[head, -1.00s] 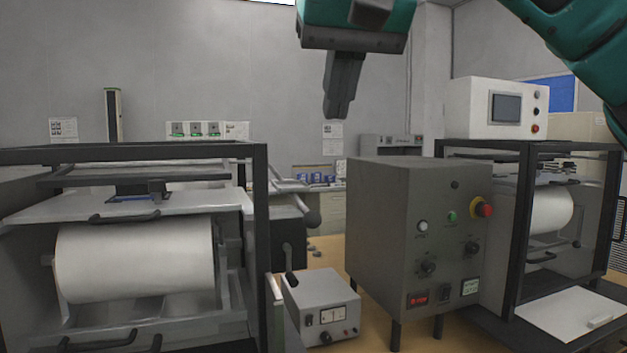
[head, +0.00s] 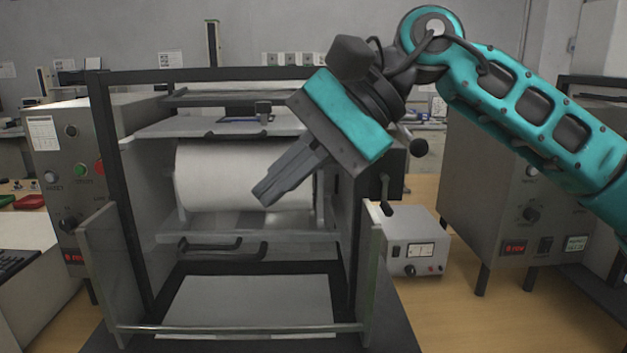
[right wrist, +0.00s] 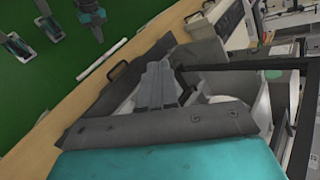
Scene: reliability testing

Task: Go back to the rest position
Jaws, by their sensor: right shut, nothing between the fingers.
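My right gripper (head: 263,196) hangs from the teal right arm, which comes in from the right in the head view. Its grey fingers are together with nothing between them. They point down and left in front of the white roll (head: 215,180) of the open-fronted machine; I see no contact. In the right wrist view the shut fingers (right wrist: 155,105) show in the middle. My left gripper is out of view.
The dark machine frame (head: 105,180) stands close behind the right gripper. A grey control box (head: 485,190) stands on the right, partly behind my arm. A small power supply (head: 410,240) sits between them. Another control box (head: 70,170) stands at left.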

